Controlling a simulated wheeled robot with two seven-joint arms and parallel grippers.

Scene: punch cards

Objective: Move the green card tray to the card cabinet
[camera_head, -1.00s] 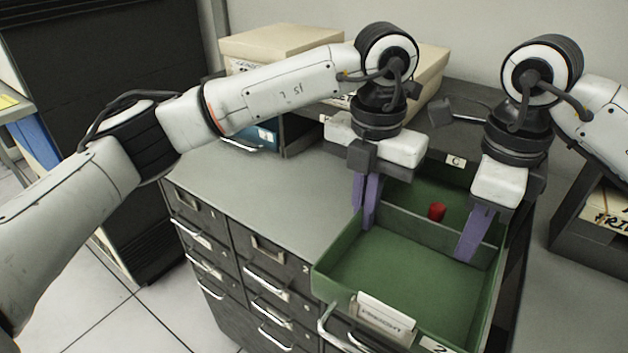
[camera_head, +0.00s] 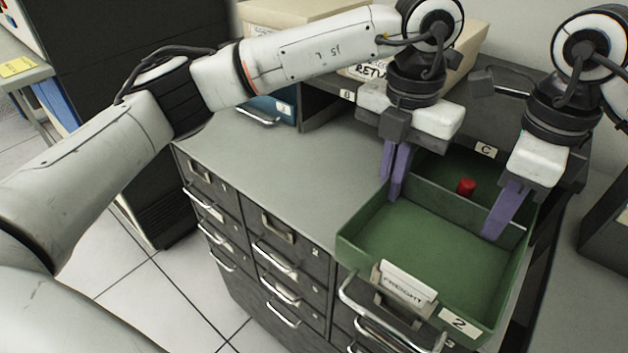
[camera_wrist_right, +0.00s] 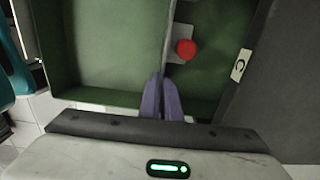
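The green card tray (camera_head: 430,245) has a cross divider and a front label reading "FREIGHT". It is over the right end of the grey card cabinet (camera_head: 285,175), its front at the cabinet's front edge; I cannot tell whether it is lifted. A red peg (camera_head: 466,187) is in its rear part, also seen in the right wrist view (camera_wrist_right: 186,49). My left gripper (camera_head: 394,192) has its fingers close together at the tray's left wall. My right gripper (camera_head: 494,232) is at the right wall; its fingers (camera_wrist_right: 161,85) overlap that wall near the divider, seemingly clamping it.
A dark shelf with labels B (camera_head: 347,95) and C (camera_head: 487,150) stands behind, cream boxes (camera_head: 300,14) on it and a blue tray (camera_head: 270,107) in it. The cabinet top left of the tray is clear. A dark rack (camera_head: 606,215) stands at far right.

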